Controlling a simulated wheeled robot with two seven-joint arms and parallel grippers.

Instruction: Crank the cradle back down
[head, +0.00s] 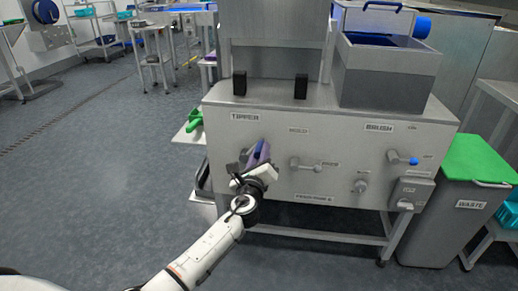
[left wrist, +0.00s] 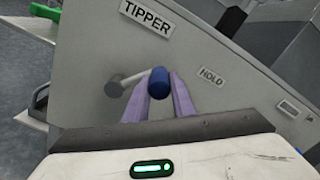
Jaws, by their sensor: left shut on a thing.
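The tipper crank shows in the left wrist view as a blue knob (left wrist: 159,80) on a short grey arm. The arm runs left to a round hub (left wrist: 114,89), under the TIPPER label (left wrist: 147,17). My left gripper (head: 257,151) is at the front panel below the same label in the head view. Its purple fingers stand on both sides of the knob and are shut on it. In the head view my gripper hides the crank. An upright steel plate (head: 275,30) stands behind two black blocks; I cannot tell if it is the cradle. My right gripper is out of view.
The HOLD lever (head: 306,167) sits just right of my gripper on the panel. Farther right are a blue-tipped lever (head: 404,160) under BRUSH and a grey knob (head: 360,187). A green-lidded waste bin (head: 468,205) stands at right.

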